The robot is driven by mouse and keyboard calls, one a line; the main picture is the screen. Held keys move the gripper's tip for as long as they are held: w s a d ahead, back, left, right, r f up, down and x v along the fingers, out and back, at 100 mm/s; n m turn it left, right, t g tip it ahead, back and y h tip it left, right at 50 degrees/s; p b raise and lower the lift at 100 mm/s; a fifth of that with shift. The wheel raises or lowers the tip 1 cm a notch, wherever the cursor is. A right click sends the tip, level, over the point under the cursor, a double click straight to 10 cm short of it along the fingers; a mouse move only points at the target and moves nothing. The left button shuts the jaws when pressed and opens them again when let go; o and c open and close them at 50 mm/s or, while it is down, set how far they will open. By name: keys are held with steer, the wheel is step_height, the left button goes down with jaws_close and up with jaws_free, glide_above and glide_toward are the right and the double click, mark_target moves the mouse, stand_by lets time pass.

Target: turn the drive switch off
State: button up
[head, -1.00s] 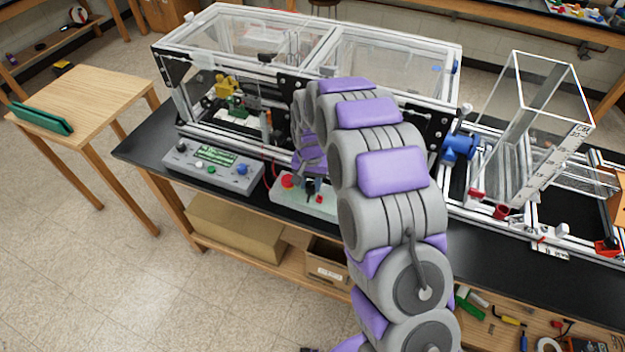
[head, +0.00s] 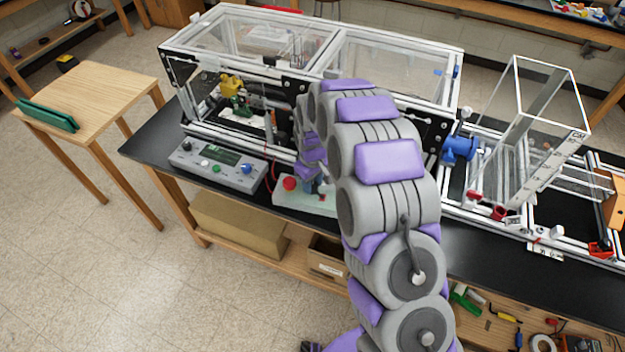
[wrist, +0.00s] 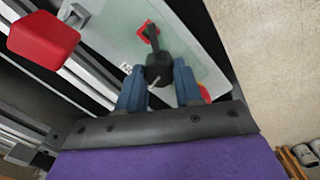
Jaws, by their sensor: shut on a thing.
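The drive switch is a black lever (wrist: 158,68) on a pale green panel (wrist: 110,40), with a red square plate around its base in the wrist view. My gripper (wrist: 158,88) has its blue fingers on both sides of the lever's thick black end and is shut on it. In the head view the pale green box (head: 290,202) stands at the bench's front edge, with a red button (head: 290,183) on its left. My gripper (head: 320,188) is over its right part; my arm hides much of the box. The lever's exact setting is hard to tell.
A grey control box (head: 215,170) with a small display and knobs stands left of the panel. The clear-walled extrusion frame (head: 310,40) rises behind. A red block (wrist: 44,38) shows large in the wrist view. A blue motor-like part (head: 459,149) is to the right.

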mark_target(313, 184)
steer(key=shift+d+n, duration=0.1)
steer(key=shift+n, duration=0.2)
stand_by(1.0)
steer(key=o, duration=1)
steer(key=shift+o, duration=0.2)
step_height(313, 184, up, 17)
steer(key=shift+r+p, duration=0.15)
steer(key=shift+p, duration=0.3)
